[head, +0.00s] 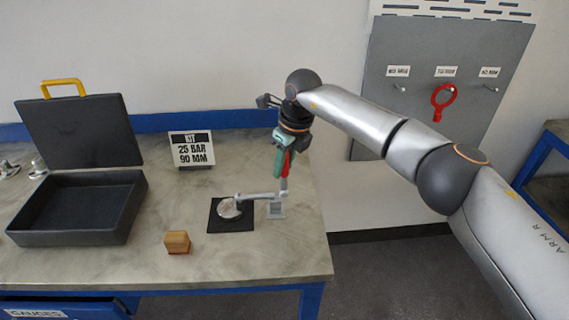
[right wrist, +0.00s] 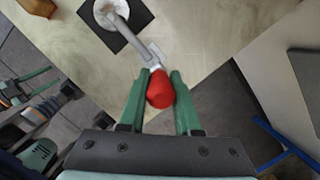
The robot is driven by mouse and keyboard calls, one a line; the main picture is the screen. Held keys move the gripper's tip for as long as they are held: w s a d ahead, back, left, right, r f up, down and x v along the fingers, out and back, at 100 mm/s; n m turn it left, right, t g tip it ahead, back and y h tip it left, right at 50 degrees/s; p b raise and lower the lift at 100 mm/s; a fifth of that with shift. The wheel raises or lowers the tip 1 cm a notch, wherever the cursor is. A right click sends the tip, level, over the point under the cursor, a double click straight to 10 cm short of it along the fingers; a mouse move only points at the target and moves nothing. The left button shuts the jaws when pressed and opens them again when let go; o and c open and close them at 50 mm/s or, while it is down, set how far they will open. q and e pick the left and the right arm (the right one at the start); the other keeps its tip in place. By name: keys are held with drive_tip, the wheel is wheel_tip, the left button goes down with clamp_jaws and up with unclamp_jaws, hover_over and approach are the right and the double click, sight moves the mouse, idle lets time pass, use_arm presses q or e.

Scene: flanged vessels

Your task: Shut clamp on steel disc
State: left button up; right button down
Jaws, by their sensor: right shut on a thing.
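The steel disc (head: 230,208) lies on a black square mat (head: 214,223) on the bench. The disc also shows at the top of the right wrist view (right wrist: 106,10). The grey clamp (head: 276,209) stands beside the mat, its arm reaching left over the disc; I cannot tell whether its tip presses on it. The clamp's red handle (right wrist: 160,88) stands roughly upright. My right gripper (right wrist: 160,82) is shut on the handle, a green finger on each side. My left gripper (right wrist: 40,82) shows at the left of the right wrist view, fingers apart, clear of the clamp.
An open black case (head: 75,205) stands at the left of the bench. A wooden block (head: 177,242) lies near the front edge.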

drive_tip(key=c, duration=0.6)
unclamp_jaws()
drive_tip(key=b+v, duration=0.1)
drive_tip(key=v, duration=1.1)
drive_tip(key=shift+r+b, duration=0.25)
drive_tip(key=shift+b, duration=0.05)
drive_tip(key=shift+s, duration=0.15)
